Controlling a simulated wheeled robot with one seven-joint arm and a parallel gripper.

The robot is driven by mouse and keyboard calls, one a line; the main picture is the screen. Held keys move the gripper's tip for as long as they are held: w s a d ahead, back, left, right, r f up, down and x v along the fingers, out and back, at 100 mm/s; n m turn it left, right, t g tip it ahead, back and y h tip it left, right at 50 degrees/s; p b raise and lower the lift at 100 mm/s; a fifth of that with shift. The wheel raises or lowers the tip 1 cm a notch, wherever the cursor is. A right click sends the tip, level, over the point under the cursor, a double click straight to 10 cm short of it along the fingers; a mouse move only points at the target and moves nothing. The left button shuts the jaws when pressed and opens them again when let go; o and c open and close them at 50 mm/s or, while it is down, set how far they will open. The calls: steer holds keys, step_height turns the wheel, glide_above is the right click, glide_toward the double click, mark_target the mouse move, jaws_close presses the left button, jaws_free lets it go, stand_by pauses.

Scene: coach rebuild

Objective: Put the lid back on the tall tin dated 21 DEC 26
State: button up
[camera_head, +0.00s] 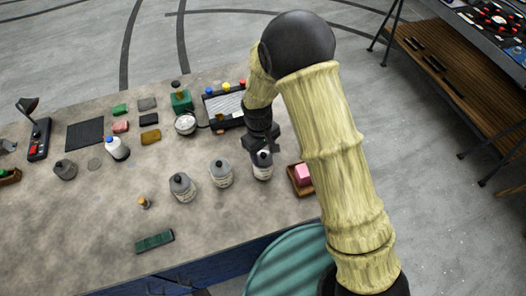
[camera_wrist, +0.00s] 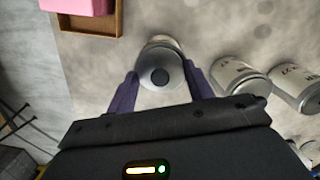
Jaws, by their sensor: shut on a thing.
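My gripper (camera_wrist: 161,78) is shut on a round grey lid (camera_wrist: 160,62) with a dark knob, one purple finger on each side. In the head view my gripper (camera_head: 261,147) is over the rightmost tall tin (camera_head: 262,170). The lid lies over this tin's top; I cannot tell whether it is seated or just above. The dates on the labels are too small to read.
A wooden tray (camera_head: 300,190) with a pink block (camera_head: 303,174) stands close right of the rightmost tin. A white-capped jar (camera_head: 185,122), a panel with coloured buttons (camera_head: 224,104) and a white bottle (camera_head: 118,149) stand farther back. The table's front middle is mostly clear.

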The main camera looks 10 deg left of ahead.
steer(key=shift+s+a, duration=0.1)
steer(key=shift+s, duration=0.1)
stand_by(0.5)
steer(key=o, duration=1.5)
steer(key=shift+w, duration=0.15)
steer(key=shift+r, duration=0.1)
steer(key=shift+r+p, duration=2.5)
steer(key=shift+r, duration=0.95)
jaws_close()
steer(key=shift+f+b, duration=1.75)
steer(key=shift+f, duration=0.8)
